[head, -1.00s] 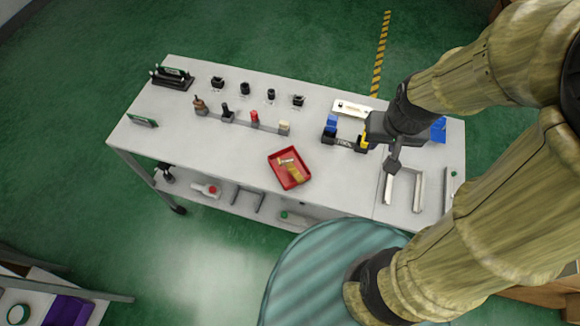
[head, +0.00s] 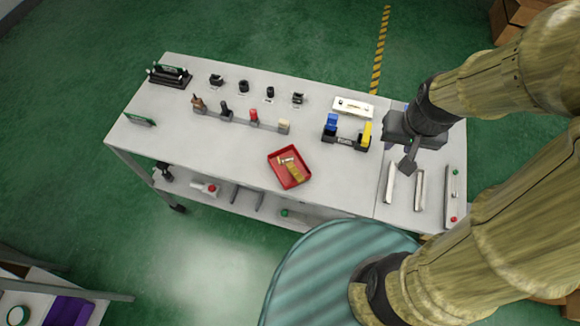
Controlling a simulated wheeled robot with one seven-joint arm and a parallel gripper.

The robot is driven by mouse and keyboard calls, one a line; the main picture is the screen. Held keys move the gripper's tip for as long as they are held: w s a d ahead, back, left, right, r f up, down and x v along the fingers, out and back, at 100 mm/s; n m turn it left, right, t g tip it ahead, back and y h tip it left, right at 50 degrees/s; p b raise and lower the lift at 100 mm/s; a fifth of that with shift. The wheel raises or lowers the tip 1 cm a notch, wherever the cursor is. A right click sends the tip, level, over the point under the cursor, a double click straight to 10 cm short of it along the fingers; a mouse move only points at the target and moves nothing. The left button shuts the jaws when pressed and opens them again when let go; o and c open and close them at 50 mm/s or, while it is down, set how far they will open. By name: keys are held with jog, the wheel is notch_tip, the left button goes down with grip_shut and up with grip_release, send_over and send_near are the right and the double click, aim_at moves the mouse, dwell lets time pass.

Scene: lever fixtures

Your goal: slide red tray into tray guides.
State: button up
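The red tray (head: 289,167) lies near the front middle of the white table, turned at an angle, with a tan and whitish item inside it. Two pale parallel rails, which look like the tray guides (head: 419,190), lie on the right part of the table and run front to back. My gripper (head: 407,166) hangs over the far end of the rails, well to the right of the red tray and apart from it. Its fingers show small and dark, so whether they are open or closed is unclear. No held thing is visible.
A black holder (head: 346,143) with blue and yellow items stands between tray and gripper. A row of lever fixtures (head: 240,116) stands left of it. A strip with green and red knobs (head: 453,197) lies right of the rails. The table around the tray is mostly clear.

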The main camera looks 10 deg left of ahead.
jog(key=w+a+f+n+g+b, duration=0.1)
jog(key=a+f+n+b, duration=0.3)
jog(key=a, duration=1)
jog(key=w+a+f+n+g+b, duration=0.1)
jog(key=w+a+f+n+b, duration=0.2)
jog(key=a+f+b, duration=0.3)
jog(key=a+f+n, duration=0.1)
jog(key=a+f, duration=0.3)
jog(key=a, duration=0.5)
jog(key=shift+w+g, duration=0.25)
jog(key=shift+g, duration=0.05)
jog(key=shift+d+f, duration=0.1)
notch_tip(320, 180, down, 12)
jog(key=shift+f+p, duration=0.15)
jog(key=shift+p, duration=0.55)
